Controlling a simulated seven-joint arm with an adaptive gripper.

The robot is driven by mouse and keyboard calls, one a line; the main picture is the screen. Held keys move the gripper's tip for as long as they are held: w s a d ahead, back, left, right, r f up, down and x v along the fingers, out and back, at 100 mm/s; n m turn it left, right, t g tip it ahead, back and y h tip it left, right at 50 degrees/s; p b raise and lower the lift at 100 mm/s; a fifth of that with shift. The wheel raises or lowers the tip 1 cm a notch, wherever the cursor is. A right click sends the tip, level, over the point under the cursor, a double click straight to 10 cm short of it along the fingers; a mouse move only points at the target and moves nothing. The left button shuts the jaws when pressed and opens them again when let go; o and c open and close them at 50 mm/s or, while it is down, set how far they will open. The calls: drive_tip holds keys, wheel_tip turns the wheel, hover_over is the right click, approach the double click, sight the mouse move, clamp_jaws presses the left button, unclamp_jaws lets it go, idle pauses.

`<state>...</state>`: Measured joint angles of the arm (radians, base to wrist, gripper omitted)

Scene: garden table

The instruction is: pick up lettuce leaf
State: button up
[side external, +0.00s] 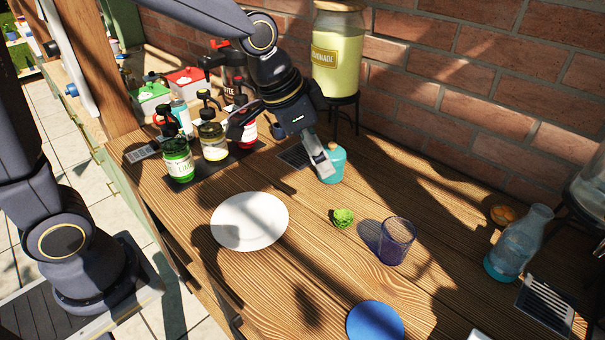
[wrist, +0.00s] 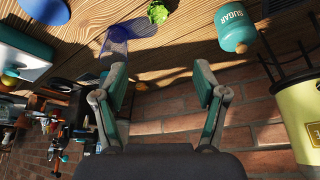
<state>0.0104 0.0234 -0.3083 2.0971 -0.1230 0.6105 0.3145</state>
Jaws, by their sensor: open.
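The lettuce leaf (side external: 342,218) is a small crumpled bright green piece lying on the wooden table, between the white plate and the purple glass. It also shows at the top edge of the wrist view (wrist: 158,12), partly cut off. My gripper (side external: 284,148) is up and to the left of the leaf in the side view, above the table, with one finger overlapping the teal sugar jar in the picture. In the wrist view my gripper's fingers (wrist: 160,75) are spread wide with nothing between them. The leaf lies beyond their tips.
The purple glass (side external: 397,241) stands close right of the leaf. The teal sugar jar (side external: 332,168) stands behind it. A white plate (side external: 249,221) lies to the left and a blue plate (side external: 375,322) in front. Bottles, a lemonade dispenser (side external: 337,60) and a brick wall are behind.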

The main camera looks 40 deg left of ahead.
hover_over(343, 214)
drive_tip(key=s+a, duration=0.1)
drive_tip(key=s, duration=0.1)
wheel_tip(343, 214, down, 11)
drive_tip(key=shift+s, duration=0.1)
drive_tip(key=shift+x, duration=3.2)
drive_tip(key=shift+s+a, duration=0.15)
drive_tip(key=shift+a, duration=0.05)
drive_tip(key=shift+c, duration=0.2)
drive_tip(key=c, duration=0.8)
